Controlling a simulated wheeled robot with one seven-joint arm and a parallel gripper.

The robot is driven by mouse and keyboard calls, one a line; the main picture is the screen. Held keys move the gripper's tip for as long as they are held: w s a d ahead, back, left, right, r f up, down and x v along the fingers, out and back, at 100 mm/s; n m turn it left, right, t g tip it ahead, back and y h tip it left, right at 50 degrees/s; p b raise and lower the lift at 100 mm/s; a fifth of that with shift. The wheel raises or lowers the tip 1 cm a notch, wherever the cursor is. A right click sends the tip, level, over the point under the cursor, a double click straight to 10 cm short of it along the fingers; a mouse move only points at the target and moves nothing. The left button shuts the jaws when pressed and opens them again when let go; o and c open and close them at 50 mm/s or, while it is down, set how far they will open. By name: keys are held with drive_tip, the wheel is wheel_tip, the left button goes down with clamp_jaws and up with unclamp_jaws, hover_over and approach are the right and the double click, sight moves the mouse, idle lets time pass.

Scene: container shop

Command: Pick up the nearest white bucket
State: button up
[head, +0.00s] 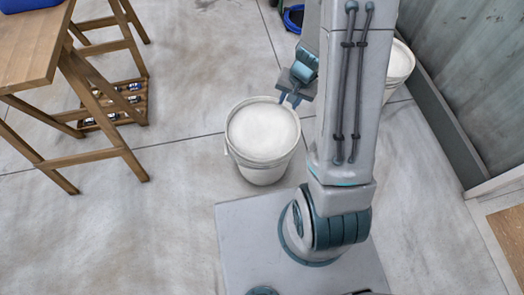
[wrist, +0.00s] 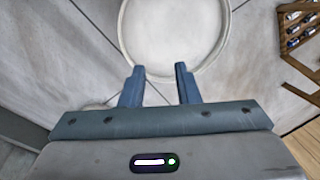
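A white bucket (head: 262,137) with a pale top stands upright on the floor in the middle of the head view, just in front of my base. It also fills the top middle of the wrist view (wrist: 172,35). A second white bucket (head: 399,66) stands farther back, partly hidden behind my arm. My gripper (head: 290,98) is at the far right part of the near bucket's rim. In the wrist view my gripper (wrist: 160,78) has its two fingers apart, with the bucket's rim between or just under their tips; I cannot tell if they touch it.
A wooden folding table (head: 30,48) stands at the left, with a low wooden rack (head: 112,108) of small bottles under it. A blue container (head: 293,17) is at the back. A grey-green wall (head: 470,70) runs along the right. The floor left of the bucket is clear.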

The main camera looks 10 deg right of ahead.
drive_tip(key=shift+m+g+h, duration=0.5)
drive_tip(key=shift+m+h, duration=0.1)
drive_tip(key=shift+m, duration=0.3)
drive_tip(key=d+f+b, duration=0.1)
drive_tip(key=f, duration=0.4)
drive_tip(key=d+f+b, duration=0.2)
drive_tip(key=f, duration=0.3)
drive_tip(key=s+d+f+b, duration=0.1)
drive_tip(key=f, duration=0.4)
drive_tip(key=shift+d+f+b, duration=0.25)
drive_tip(key=shift+d+b, duration=0.05)
drive_tip(key=shift+b, duration=0.05)
wheel_tip(320, 180, down, 7)
drive_tip(key=b, duration=0.3)
drive_tip(key=shift+w+a+f+b, duration=0.15)
drive_tip(key=shift+f+b, duration=0.05)
drive_tip(key=shift+b, duration=0.15)
drive_tip(key=shift+f+b, duration=1.9)
drive_tip(key=shift+f, duration=1.1)
drive_tip(key=shift+f+b, duration=0.25)
drive_tip(key=shift+b, duration=0.1)
clamp_jaws()
